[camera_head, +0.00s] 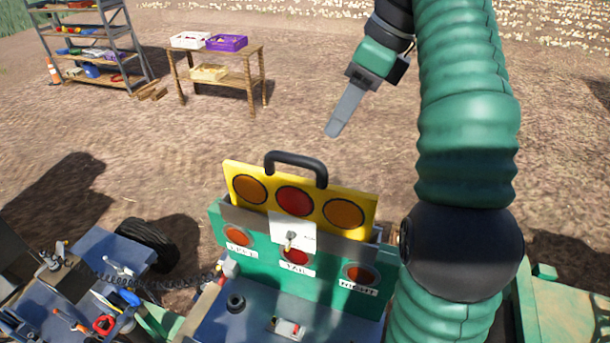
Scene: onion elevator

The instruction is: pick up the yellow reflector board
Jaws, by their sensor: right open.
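The yellow reflector board (268,205) stands upright, slightly tilted, behind a green panel (257,259) in the lower middle. It has a black arched handle (297,160) on top and orange, red and orange round reflectors. Its lower part is hidden by a dark strip and the green panel. My right gripper (337,130) hangs above and to the right of the handle, apart from it. Its grey fingers point down and left, with nothing between them visible. My left gripper is not in view.
A blue bench top (225,330) lies in front of the green panel, with small parts on it. A tool-covered blue surface (105,255) and a black wheel (148,243) are at left. A wooden table (215,54) with crates and a shelf rack (88,50) stand far back on open dirt.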

